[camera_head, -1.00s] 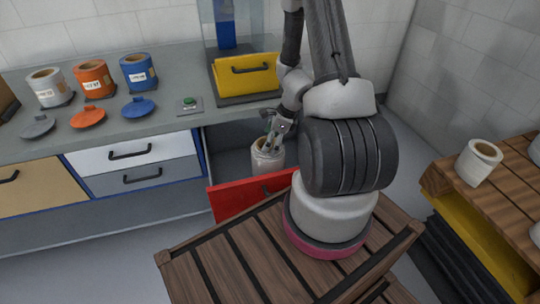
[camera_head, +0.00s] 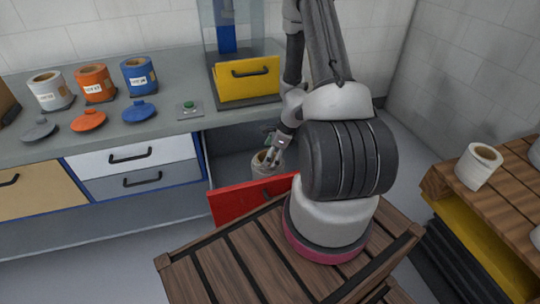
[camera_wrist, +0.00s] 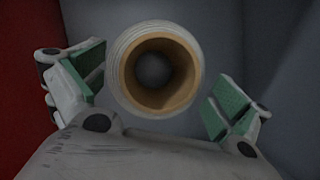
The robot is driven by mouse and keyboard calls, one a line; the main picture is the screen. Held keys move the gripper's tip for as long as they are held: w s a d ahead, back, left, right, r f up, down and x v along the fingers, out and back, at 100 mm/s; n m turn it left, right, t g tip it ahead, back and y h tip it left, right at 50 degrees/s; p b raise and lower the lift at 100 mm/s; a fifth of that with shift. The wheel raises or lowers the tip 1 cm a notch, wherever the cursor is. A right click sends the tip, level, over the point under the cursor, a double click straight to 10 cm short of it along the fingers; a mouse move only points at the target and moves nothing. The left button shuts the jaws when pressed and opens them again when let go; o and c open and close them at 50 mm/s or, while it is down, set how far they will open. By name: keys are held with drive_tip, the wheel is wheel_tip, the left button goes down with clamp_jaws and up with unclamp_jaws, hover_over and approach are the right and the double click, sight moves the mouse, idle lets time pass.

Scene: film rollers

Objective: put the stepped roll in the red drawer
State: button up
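The red drawer (camera_head: 232,203) is pulled open below the counter, with its red front towards me. The pale roll (camera_head: 262,168) is inside it, low between the grey walls, partly hidden by the red front. In the wrist view the roll (camera_wrist: 115,75) is seen end-on, with pale rings around a tan core. My gripper (camera_head: 274,143) is just above the roll, pointing down into the drawer. Its green pads are spread on either side of the roll in the wrist view, apparently clear of it. The roll's underside is hidden.
A yellow drawer-like box (camera_head: 247,80) stands on the counter above. Another pale roll (camera_head: 478,166) stands on the wooden pallet at right.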

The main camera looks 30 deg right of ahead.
drive_tip(key=v, duration=1.2)
drive_tip(key=s+a+r+n, duration=0.2)
drive_tip(key=a+r+n, duration=0.3)
drive_tip(key=r, duration=0.5)
drive_tip(key=s+a+r+n, duration=0.1)
drive_tip(key=a+r+n, duration=0.2)
drive_tip(key=r+n, duration=0.6)
drive_tip(key=s+r+n+t+h, duration=0.1)
drive_tip(key=s+r+n+h, duration=0.2)
drive_tip(key=s+r+n, duration=0.8)
drive_tip(key=s+a+r, duration=0.1)
drive_tip(key=s+r, duration=0.1)
drive_tip(key=s, duration=0.1)
drive_tip(key=shift+r+n, duration=0.35)
drive_tip(key=shift+n, duration=0.05)
drive_tip(key=shift+d, duration=0.1)
